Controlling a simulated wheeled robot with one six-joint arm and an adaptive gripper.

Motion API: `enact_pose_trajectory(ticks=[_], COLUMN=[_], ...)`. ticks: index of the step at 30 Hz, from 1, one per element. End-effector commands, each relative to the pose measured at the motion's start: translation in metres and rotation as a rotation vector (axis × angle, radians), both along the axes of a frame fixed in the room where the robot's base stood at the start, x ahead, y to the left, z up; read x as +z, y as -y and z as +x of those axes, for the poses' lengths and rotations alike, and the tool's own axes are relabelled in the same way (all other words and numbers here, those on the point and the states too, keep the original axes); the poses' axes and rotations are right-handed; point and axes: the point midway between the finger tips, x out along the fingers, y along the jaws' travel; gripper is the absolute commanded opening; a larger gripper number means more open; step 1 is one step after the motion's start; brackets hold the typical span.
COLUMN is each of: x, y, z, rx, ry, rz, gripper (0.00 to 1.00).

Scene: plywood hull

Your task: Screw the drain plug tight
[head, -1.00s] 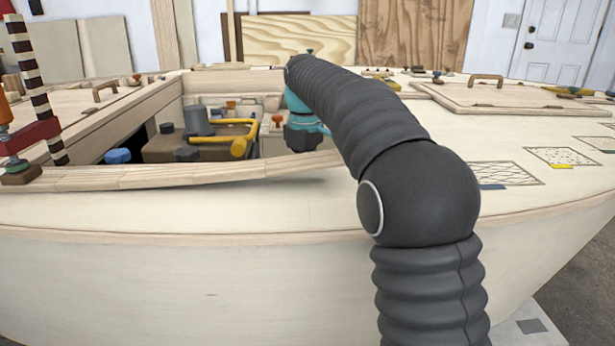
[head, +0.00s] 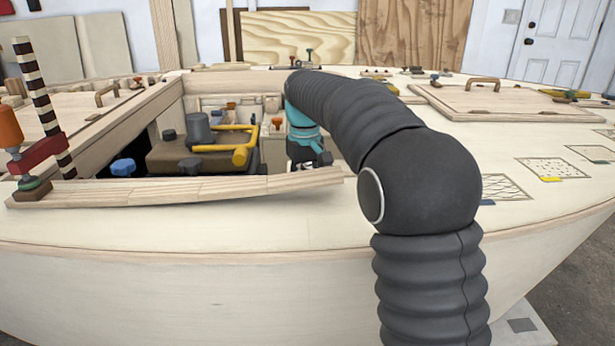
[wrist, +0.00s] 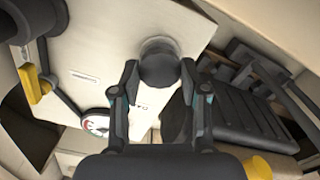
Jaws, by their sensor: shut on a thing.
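The drain plug (wrist: 158,62), a dark round knob, stands on a pale panel in the wrist view. My gripper (wrist: 160,72) is shut on it, with one fingertip on each side. The lower part of the plug and its thread are hidden, so I cannot tell how far in it sits. In the head view my gripper (head: 308,162) is down inside the hull opening, below the teal wrist. The plug cannot be made out there.
In the wrist view a dial gauge (wrist: 97,124) is left of my gripper and a black ribbed box (wrist: 235,108) right. In the head view a yellow pipe (head: 240,152) and blue knob (head: 123,167) lie left in the opening. A wooden strip (head: 190,190) edges its front.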

Motion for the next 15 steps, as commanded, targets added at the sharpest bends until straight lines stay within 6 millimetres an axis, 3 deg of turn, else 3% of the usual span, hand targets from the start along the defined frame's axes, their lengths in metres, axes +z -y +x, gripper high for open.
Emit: enact_pose_trajectory(ticks=[15], x=[0.0017], y=[-0.0006], z=[0.0022], rx=[-0.227], ry=[0.009], rz=[0.004], gripper=[0.1])
